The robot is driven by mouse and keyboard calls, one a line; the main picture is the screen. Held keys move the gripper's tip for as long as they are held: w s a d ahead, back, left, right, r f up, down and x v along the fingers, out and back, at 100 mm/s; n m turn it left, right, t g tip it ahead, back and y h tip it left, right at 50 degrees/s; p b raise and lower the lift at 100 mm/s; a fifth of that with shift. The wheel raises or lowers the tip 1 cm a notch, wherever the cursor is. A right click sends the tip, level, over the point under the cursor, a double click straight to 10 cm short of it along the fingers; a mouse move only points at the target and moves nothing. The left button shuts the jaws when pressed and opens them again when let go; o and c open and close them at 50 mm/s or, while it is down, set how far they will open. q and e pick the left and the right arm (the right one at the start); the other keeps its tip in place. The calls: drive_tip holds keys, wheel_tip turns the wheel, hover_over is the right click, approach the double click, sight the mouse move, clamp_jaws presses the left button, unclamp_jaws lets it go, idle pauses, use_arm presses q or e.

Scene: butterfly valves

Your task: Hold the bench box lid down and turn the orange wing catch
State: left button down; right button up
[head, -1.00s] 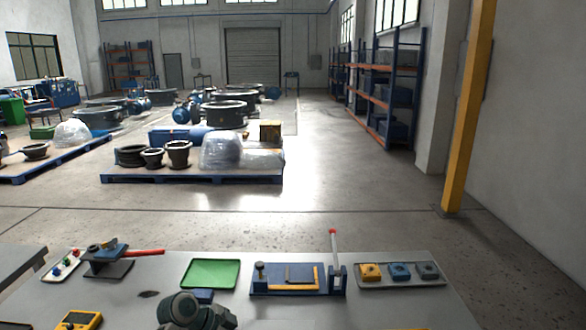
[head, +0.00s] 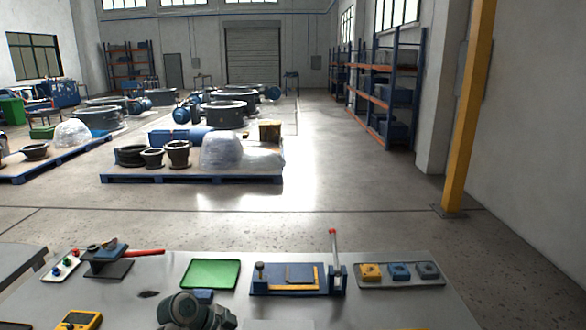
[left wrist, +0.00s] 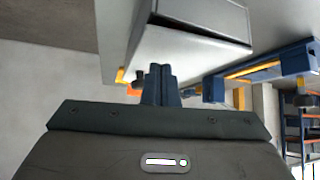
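In the left wrist view a grey box (left wrist: 190,48) with a dark seam along its lid fills the top middle. A small orange part (left wrist: 133,91), perhaps the wing catch, shows just left of my left gripper's fingertips. My left gripper (left wrist: 160,72) has its dark blue fingers close together below the box; I see no gap between them. Whether they touch the box or the orange part I cannot tell. In the head view only a pale surface (head: 280,325), perhaps the box lid, shows at the bottom edge.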

use_arm(q)
drive_tip(key=shift+f, duration=0.25)
drive_tip(key=shift+f+b, duration=0.5)
drive_tip(key=shift+f, duration=0.4)
